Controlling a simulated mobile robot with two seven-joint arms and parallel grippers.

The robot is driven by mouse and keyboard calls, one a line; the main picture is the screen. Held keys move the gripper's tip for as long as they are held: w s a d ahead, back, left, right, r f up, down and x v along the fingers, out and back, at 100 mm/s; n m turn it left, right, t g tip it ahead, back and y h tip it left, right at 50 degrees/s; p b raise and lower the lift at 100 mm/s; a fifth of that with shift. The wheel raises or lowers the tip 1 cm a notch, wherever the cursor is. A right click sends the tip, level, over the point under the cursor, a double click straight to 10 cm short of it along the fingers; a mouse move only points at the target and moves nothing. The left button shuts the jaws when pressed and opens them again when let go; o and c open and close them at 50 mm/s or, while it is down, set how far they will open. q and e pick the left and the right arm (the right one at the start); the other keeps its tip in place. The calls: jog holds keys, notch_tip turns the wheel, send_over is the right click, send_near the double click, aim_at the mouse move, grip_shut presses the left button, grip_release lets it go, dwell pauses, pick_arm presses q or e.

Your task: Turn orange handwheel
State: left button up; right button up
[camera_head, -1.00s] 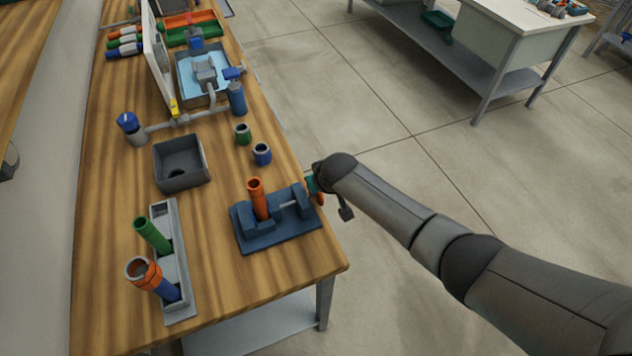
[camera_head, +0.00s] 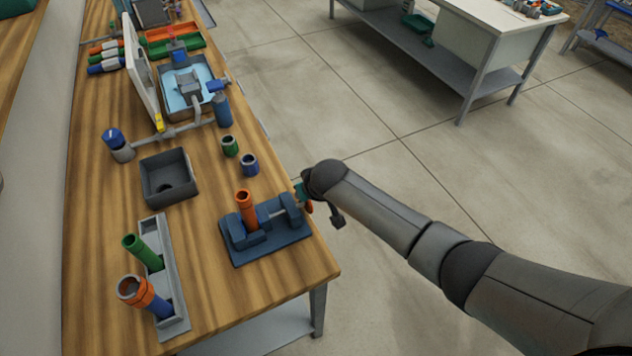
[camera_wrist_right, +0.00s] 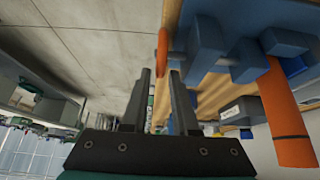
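The orange handwheel (camera_head: 308,207) is on the right end of the blue vise (camera_head: 265,239), at the table's right edge. In the head view it is small and partly hidden by my right wrist. In the right wrist view the handwheel (camera_wrist_right: 162,52) shows edge-on as a thin orange disc. My right gripper (camera_wrist_right: 160,74) is open, its two dark fingers apart, with the wheel's rim in line with the gap between the fingertips. I cannot tell whether they touch it. An orange pipe (camera_head: 246,211) stands upright in the vise, and it also shows in the right wrist view (camera_wrist_right: 284,115). My left gripper is not in view.
A grey rack (camera_head: 165,280) with green, orange and blue pipes stands left of the vise. A dark open box (camera_head: 168,177) and green (camera_head: 230,146) and blue (camera_head: 249,164) fittings lie behind it.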

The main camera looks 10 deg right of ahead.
pick_arm(q)
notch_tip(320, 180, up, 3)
jog(key=p, duration=0.2)
jog(key=shift+p, duration=0.4)
pick_arm(e)
jog(key=v, duration=1.3)
jog(key=shift+f, duration=0.1)
